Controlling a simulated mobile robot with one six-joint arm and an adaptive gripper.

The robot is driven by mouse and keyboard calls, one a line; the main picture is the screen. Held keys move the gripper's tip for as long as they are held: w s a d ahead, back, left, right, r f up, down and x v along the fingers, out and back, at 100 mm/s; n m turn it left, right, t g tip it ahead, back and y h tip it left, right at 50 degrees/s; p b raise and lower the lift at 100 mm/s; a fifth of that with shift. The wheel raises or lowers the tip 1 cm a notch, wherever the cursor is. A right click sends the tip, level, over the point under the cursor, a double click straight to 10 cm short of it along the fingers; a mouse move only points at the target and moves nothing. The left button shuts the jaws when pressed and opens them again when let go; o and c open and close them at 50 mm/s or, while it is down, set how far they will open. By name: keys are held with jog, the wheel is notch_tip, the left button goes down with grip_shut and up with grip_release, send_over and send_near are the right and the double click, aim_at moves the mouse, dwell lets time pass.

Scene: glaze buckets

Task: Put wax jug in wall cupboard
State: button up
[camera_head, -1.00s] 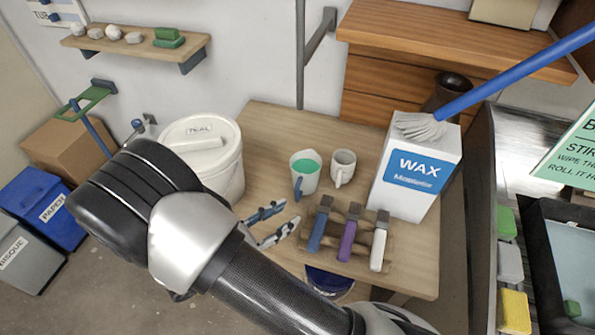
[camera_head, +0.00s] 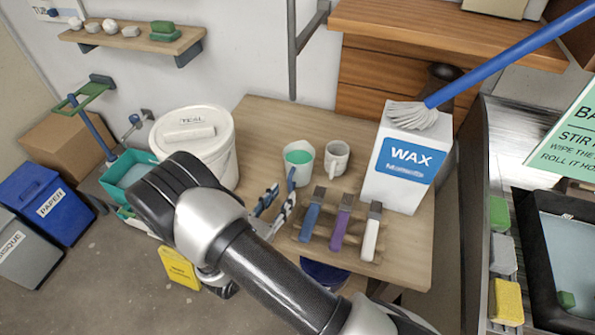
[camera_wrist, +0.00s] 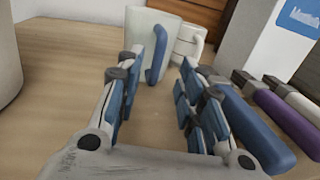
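A white jug (camera_head: 299,168) with green liquid and a blue handle stands upright on the wooden table. It also shows in the wrist view (camera_wrist: 143,38), its handle facing me. A white carton (camera_head: 399,180) labelled WAX stands to the right at the back. My gripper (camera_head: 283,192) is open and empty, low over the table in front of the jug. In the wrist view (camera_wrist: 174,50), the handle appears between its fingertips; contact cannot be told. I cannot identify a wall cupboard in these frames.
A pale mug (camera_head: 336,160) stands right of the jug. A rack holds blue, purple and white handled tools (camera_head: 342,228) close to the gripper's right. A lidded white bucket (camera_head: 207,155) is left. A blue-handled mop (camera_head: 500,58) crosses over the carton.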

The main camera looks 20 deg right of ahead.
aim_at(289, 186)
jog(key=shift+b+x, duration=0.65)
jog(key=shift+x, duration=2.35)
jog(key=shift+w+a, duration=0.1)
jog(key=shift+a, duration=0.05)
jog(key=shift+c, duration=0.2)
grip_shut()
jog(key=shift+r, duration=0.1)
